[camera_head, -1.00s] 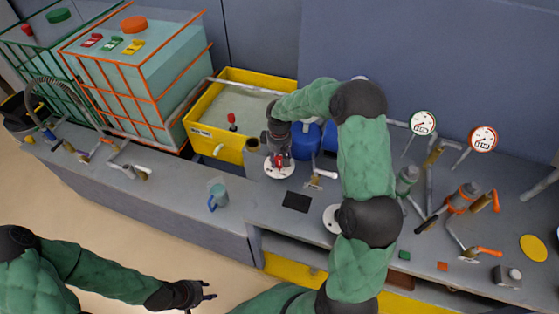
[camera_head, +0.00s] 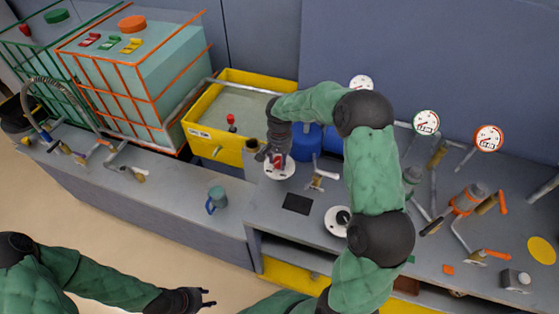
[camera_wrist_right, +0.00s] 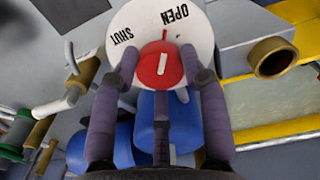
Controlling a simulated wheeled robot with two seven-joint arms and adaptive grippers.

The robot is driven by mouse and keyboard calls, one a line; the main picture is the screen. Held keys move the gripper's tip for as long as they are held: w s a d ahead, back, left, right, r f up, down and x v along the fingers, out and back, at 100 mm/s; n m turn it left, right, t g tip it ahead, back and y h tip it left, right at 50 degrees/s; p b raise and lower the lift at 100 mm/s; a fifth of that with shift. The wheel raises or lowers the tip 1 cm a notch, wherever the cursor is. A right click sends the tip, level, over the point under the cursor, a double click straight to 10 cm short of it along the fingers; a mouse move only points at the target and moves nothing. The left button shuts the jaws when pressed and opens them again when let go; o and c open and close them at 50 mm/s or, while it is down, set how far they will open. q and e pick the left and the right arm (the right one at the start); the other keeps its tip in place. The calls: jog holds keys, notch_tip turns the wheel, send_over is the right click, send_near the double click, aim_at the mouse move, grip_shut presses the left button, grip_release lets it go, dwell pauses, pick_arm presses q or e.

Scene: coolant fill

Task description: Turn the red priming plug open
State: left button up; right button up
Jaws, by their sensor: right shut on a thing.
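The red priming plug (camera_wrist_right: 160,70) sits on a round white dial plate (camera_wrist_right: 128,22) marked OPEN and SHUT. A thin red pointer stands up from the plug, between the two words in the right wrist view. My right gripper (camera_wrist_right: 159,55) is shut on the plug, with fingers on both its sides. In the head view, my right gripper (camera_head: 276,158) is over the white plate (camera_head: 285,173), and the plug is mostly hidden by the fingers. My left gripper (camera_head: 207,298) is empty with fingers apart, low in front of the bench.
Blue containers (camera_head: 305,143) stand right behind the plate. A yellow tub (camera_head: 203,137) is to the left. Gauges (camera_head: 426,122), valves and pipes crowd the right side.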

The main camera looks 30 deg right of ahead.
aim_at(280, 160)
jog(key=m, duration=0.3)
jog(key=m+b, duration=0.1)
jog(key=m, duration=0.1)
jog(key=shift+w+d+r+m, duration=0.1)
jog(key=shift+w+m, duration=0.05)
jog(key=shift+m, duration=0.25)
dwell(0.4)
jog(key=o, duration=1.1)
jog(key=shift+o, duration=0.2)
notch_tip(280, 160, up, 12)
